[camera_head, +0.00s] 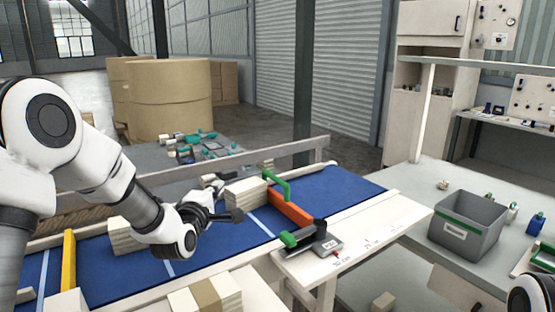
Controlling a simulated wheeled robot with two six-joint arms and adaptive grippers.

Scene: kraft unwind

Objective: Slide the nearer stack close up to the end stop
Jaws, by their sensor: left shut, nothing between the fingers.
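An orange bar with green handles (288,206), seemingly the end stop, lies across the blue belt (335,190). One pale stack (246,192) lies on the belt just left of the bar; I cannot tell whether they touch. Another pale stack (121,236) stands farther left, between a yellow bar (69,262) and my left arm, which partly hides the belt there. I cannot tell for sure which is the nearer stack. My left gripper (236,216) is shut and empty, its tip pointing right just in front of the stack by the orange bar. My right gripper is not in view.
Pale blocks (208,297) sit at the belt's near side. A dark device with a grey plate (325,244) stands by the near end of the orange bar. A grey bin (468,223) is on the right table. The belt right of the orange bar is clear.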

